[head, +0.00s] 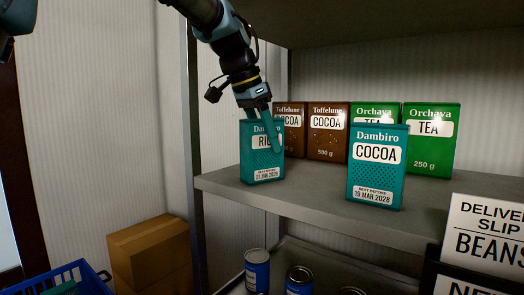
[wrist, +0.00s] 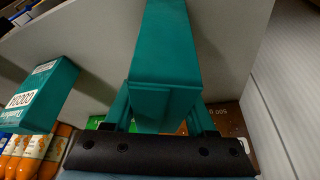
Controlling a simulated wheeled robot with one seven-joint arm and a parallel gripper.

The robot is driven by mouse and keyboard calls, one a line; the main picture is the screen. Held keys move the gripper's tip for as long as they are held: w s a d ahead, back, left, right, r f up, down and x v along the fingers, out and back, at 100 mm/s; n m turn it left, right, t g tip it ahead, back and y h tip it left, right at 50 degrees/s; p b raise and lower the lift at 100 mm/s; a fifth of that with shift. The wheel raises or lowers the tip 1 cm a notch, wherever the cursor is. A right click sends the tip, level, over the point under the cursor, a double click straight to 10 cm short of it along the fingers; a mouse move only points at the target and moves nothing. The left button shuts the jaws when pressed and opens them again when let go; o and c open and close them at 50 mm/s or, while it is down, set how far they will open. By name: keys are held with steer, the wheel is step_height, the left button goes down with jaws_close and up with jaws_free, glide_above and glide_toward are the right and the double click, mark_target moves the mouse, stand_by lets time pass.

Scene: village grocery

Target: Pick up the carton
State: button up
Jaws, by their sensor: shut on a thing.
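A teal Dambiro carton (head: 262,165), its large label beginning "RI" and partly covered by a finger, is upright at the left front of the shelf. My gripper (head: 261,112) comes down from above and is shut on its top part. I cannot tell whether its base touches the shelf. In the wrist view the teal carton (wrist: 166,55) lies between the two fingers of my gripper (wrist: 160,105). A similar teal Dambiro cocoa carton (head: 377,180) stands apart to the right, and also shows in the wrist view (wrist: 42,95).
Brown Toffelune cocoa cartons (head: 327,135) and green Orchava tea cartons (head: 436,150) stand behind on the grey shelf (head: 310,196). A shelf post (head: 193,110) is close on the left. Cans (head: 257,268) stand below. Cardboard boxes (head: 150,250) and a blue crate (head: 95,280) are lower left.

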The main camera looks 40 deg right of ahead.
jaws_close()
steer(key=shift+r, duration=0.15)
steer(key=w+a+r+b, duration=0.1)
steer(key=a+b, duration=0.2)
steer(key=a, duration=0.6)
steer(key=w+a+b, duration=0.1)
steer(key=a+b, duration=0.3)
steer(key=a, duration=0.5)
steer(key=shift+w+r, duration=0.25)
steer(key=shift+r, duration=0.1)
steer(key=shift+d+m+g+y+p, duration=0.1)
steer(key=shift+m+g+y+p, duration=0.7)
steer(key=shift+m, duration=1.45)
steer(key=shift+a+m+g+y+p, duration=0.1)
steer(key=shift+m+g+y+p, duration=0.3)
steer(key=shift+m+p, duration=1.4)
steer(key=shift+d+m+g+y+p, duration=0.1)
steer(key=shift+m+g+y+p, duration=0.5)
steer(key=shift+m, duration=2.15)
